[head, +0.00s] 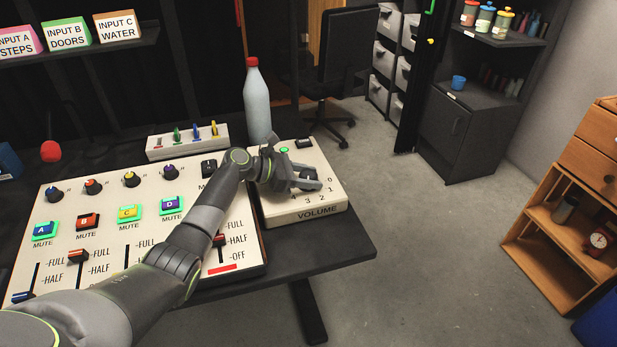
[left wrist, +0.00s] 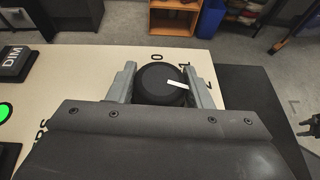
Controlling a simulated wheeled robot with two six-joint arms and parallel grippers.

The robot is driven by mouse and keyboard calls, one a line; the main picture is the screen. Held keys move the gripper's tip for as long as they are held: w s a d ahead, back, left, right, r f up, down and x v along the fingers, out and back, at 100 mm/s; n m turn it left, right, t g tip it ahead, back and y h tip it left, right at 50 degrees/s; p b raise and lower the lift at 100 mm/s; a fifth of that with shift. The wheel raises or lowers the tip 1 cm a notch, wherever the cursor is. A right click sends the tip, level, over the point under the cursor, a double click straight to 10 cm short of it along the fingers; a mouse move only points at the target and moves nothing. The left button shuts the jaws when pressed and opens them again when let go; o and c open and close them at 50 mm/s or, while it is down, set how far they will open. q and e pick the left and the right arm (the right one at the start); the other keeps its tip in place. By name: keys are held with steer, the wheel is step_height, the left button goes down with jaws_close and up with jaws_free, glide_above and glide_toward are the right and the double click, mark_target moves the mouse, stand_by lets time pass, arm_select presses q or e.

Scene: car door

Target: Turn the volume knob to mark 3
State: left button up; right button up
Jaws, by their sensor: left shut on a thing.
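The volume knob (head: 305,183) is a round dark knob on a cream box labelled VOLUME (head: 306,212) at the table's right end. My left gripper (head: 316,180) is shut on the knob, one finger on each side. In the left wrist view, the knob (left wrist: 158,86) sits between the fingers of my left gripper (left wrist: 162,83). Its white pointer line faces right, roughly toward mark 2, partly beside a finger. Marks 0, 1 and 2 show there; mark 3 (head: 308,199) shows in the head view. A dark shape resembling my right gripper (left wrist: 310,128) is at the right edge, its fingers unclear.
A mixer panel (head: 120,228) with several knobs, mute buttons and sliders lies left of the box. A bottle with a red cap (head: 257,103) and a small switch strip (head: 187,140) stand behind. The floor right of the table is clear.

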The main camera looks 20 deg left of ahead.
arm_select(q)
steer(key=shift+f, duration=0.1)
arm_select(e)
steer(key=shift+w, duration=0.15)
arm_select(q)
steer(key=o, duration=1)
arm_select(e)
steer(key=shift+w, duration=0.3)
arm_select(q)
steer(key=shift+a, duration=0.1)
arm_select(e)
steer(key=shift+a, duration=0.1)
arm_select(q)
steer(key=shift+s+a+r, duration=0.25)
steer(key=shift+a, duration=0.1)
steer(key=v, duration=1.6)
steer(key=shift+s+a+r+p, duration=0.1)
steer(key=shift+a+p, duration=0.05)
steer(key=shift+p, duration=0.25)
arm_select(e)
steer(key=shift+r, duration=0.25)
